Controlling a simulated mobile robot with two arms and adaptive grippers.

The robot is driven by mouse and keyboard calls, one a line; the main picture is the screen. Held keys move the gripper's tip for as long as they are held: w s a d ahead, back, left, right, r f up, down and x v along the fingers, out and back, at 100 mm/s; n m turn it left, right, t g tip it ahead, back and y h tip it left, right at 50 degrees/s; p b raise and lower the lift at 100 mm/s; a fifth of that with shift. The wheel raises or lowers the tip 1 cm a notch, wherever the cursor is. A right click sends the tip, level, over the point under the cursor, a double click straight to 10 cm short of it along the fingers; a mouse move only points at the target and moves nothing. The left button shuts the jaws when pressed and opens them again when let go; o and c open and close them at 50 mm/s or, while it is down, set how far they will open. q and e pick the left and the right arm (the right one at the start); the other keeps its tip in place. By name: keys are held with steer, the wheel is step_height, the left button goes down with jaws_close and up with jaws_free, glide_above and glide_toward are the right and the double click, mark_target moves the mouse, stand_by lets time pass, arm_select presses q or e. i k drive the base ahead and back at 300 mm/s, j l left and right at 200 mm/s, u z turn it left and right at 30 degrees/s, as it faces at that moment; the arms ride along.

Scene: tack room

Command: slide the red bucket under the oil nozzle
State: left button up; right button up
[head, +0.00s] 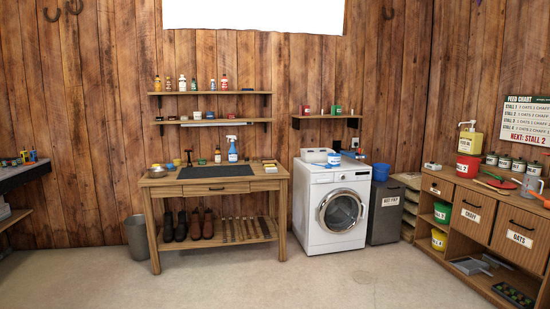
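The red bucket (467,167) stands on the wooden counter (437,176) at the right, with a white label on its front. A yellow oil container (470,142) with a pump nozzle (467,125) on top shows directly above and behind the bucket. The nozzle points left. From this distance I cannot tell whether the bucket is right below the nozzle tip or in front of it. Neither of my grippers is in view.
Several labelled tubs (505,162), a clear jug (532,181) and a red round item (496,182) share the counter. A washing machine (331,205), a grey feed bin (386,212) and a workbench (215,186) line the back wall. The floor in front is clear.

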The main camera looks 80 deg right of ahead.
mark_target(468, 167)
steer(key=l+z, duration=0.85)
steer(key=z, duration=0.15)
steer(key=i+l+z, duration=0.2)
steer(key=l+z, duration=0.15)
steer(key=z, duration=0.15)
steer(key=i+l+z, duration=0.6)
steer(key=l+z, duration=0.25)
steer(key=i+l+z, duration=0.2)
steer(key=i+z, duration=0.2)
steer(key=i+l+z, duration=0.1)
steer(key=i+z, duration=0.35)
steer(key=k+l, duration=0.05)
steer(key=k, duration=0.05)
